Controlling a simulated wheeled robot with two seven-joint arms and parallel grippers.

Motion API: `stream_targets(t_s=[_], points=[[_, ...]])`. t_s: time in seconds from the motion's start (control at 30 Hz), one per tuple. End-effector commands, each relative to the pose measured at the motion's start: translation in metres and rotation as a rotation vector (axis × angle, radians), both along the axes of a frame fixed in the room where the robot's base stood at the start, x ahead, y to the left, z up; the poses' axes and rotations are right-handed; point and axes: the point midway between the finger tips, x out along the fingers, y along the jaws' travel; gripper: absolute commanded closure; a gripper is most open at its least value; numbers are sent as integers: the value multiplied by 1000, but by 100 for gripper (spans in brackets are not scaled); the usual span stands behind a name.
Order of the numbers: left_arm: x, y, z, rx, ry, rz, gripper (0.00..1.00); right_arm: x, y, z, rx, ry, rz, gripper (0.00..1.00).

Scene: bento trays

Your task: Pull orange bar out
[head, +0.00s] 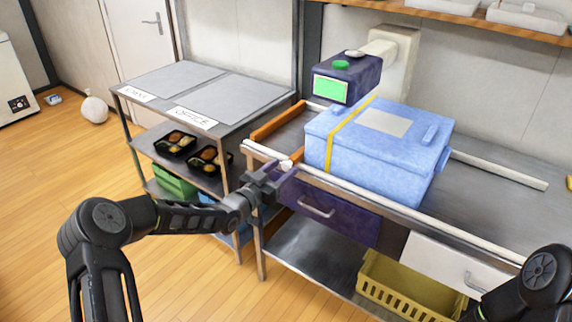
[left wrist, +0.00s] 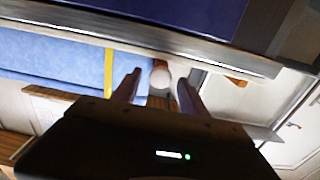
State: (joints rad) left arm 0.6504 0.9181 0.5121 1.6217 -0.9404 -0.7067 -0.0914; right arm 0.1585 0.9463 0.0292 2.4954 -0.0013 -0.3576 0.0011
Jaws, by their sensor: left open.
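My left gripper (head: 278,174) is open at this knob, just above the purple drawer. In the left wrist view the round white knob (left wrist: 160,75) shows between the two open fingers of my left gripper (left wrist: 157,88); I cannot tell whether they touch it. A second orange strip (head: 279,122) runs along the counter's left end. My right gripper is out of view.
A blue lidded box (head: 345,155) with a yellow strap stands on the counter close to the right. The purple drawer (head: 330,213) is below. A shelf rack (head: 190,95) with food trays stands left. A yellow basket (head: 410,288) sits underneath. The floor in front is clear.

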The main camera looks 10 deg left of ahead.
Motion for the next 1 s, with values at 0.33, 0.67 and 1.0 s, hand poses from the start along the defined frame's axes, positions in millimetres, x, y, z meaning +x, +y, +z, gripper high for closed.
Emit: stream_targets(t_s=[0.33,0.67,1.0], points=[[21,-9,0,-1,0,0,49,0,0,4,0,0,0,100],[21,-8,0,-1,0,0,64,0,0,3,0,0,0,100],[21,-8,0,0,0,0,92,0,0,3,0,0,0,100]])
